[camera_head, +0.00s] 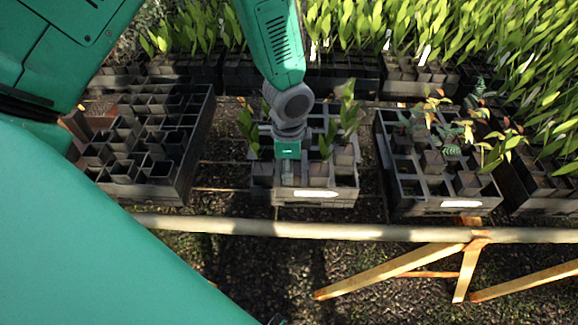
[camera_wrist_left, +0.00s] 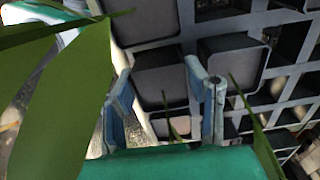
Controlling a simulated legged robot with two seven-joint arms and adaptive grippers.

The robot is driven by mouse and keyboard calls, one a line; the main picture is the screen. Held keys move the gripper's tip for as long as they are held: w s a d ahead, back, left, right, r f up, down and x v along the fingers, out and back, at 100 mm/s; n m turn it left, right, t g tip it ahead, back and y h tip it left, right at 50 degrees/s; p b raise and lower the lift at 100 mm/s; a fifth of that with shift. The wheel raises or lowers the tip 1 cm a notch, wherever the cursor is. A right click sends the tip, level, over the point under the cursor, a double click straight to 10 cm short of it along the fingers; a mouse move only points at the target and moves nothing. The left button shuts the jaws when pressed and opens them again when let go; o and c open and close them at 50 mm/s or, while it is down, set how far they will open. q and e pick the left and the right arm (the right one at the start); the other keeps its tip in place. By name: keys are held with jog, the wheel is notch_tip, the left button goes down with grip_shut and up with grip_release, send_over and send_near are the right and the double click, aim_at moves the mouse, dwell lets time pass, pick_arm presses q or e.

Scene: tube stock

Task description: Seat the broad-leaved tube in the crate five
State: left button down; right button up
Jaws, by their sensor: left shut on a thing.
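My left gripper (camera_head: 289,172) reaches down over the front of the middle crate (camera_head: 345,197), which has a white label too small to read. In the left wrist view its two fingers stand on either side of a dark square tube (camera_wrist_left: 160,78) and are shut on it. A broad green leaf (camera_wrist_left: 60,100) covers the left of that view; I cannot tell for certain which tube it grows from. Broad-leaved plants (camera_head: 348,112) stand in the middle crate around the gripper. The held tube's base is hidden. My right gripper is not in view.
A crate of empty dark tubes (camera_head: 180,185) stands at the left. A labelled crate (camera_head: 430,206) with orange-leaved and ferny plants stands at the right. Dense leafy stock (camera_head: 380,30) fills the back. A pale rail (camera_head: 350,232) and wooden trestle (camera_head: 400,268) cross the front.

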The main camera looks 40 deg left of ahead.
pick_arm(q)
jog(key=shift+f, duration=0.2)
jog(key=c, duration=0.8)
grip_release()
jog(key=shift+w+r, duration=0.1)
jog(key=shift+r, duration=0.5)
notch_tip(320, 180, up, 11)
jog(key=shift+f, duration=0.1)
